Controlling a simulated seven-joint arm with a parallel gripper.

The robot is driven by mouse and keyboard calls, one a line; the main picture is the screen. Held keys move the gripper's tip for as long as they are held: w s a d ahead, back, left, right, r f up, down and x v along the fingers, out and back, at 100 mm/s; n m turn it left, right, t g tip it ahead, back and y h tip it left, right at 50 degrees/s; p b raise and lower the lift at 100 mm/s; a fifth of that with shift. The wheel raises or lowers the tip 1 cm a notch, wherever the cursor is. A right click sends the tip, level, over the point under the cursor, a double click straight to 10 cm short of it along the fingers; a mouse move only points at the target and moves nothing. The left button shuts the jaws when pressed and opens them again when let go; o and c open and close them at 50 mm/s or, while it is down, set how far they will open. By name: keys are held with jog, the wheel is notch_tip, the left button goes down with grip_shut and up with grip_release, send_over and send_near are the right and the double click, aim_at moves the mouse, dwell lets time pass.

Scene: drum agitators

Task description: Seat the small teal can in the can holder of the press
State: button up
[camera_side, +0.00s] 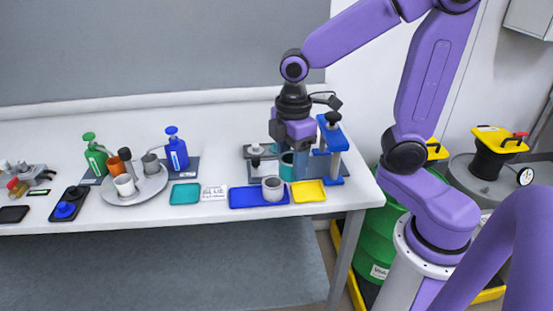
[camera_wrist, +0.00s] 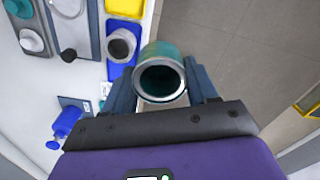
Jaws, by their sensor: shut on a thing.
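My gripper (camera_side: 293,162) is shut on the small teal can (camera_side: 286,160), at the front of the press area in the side view. In the wrist view the can (camera_wrist: 160,72) sits between the fingers, with its round dark end facing the camera. The press (camera_side: 333,145) has a blue frame with a black knob on top, just right of my gripper. Its can holder is not clear in the side view, where my gripper covers part of the area. A pale round piece (camera_wrist: 68,5) on a grey plate shows in the wrist view; I cannot tell if it is the holder.
A blue tray (camera_side: 245,198) bears a grey cup (camera_side: 272,188), with a yellow tray (camera_side: 309,191) to its right. A knobbed grey fixture (camera_side: 255,150) stands left of my gripper. Bottles and a round tray (camera_side: 150,193) with cups stand farther left.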

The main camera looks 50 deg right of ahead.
jog(key=shift+s+d+r, duration=0.15)
jog(key=shift+s+r, duration=0.05)
jog(key=shift+s, duration=0.2)
jog(key=w+d+f+m, duration=0.3)
jog(key=w+d+m, duration=0.2)
jog(key=w+d, duration=0.15)
jog(key=w+d+f+m, duration=0.3)
jog(key=w+d+m, duration=0.15)
jog(key=d, duration=0.35)
jog(key=shift+n, duration=0.25)
jog(key=shift+f, duration=2.5)
jog(key=shift+f, duration=0.45)
jog(key=o, duration=1.1)
jog(key=shift+o, duration=1.2)
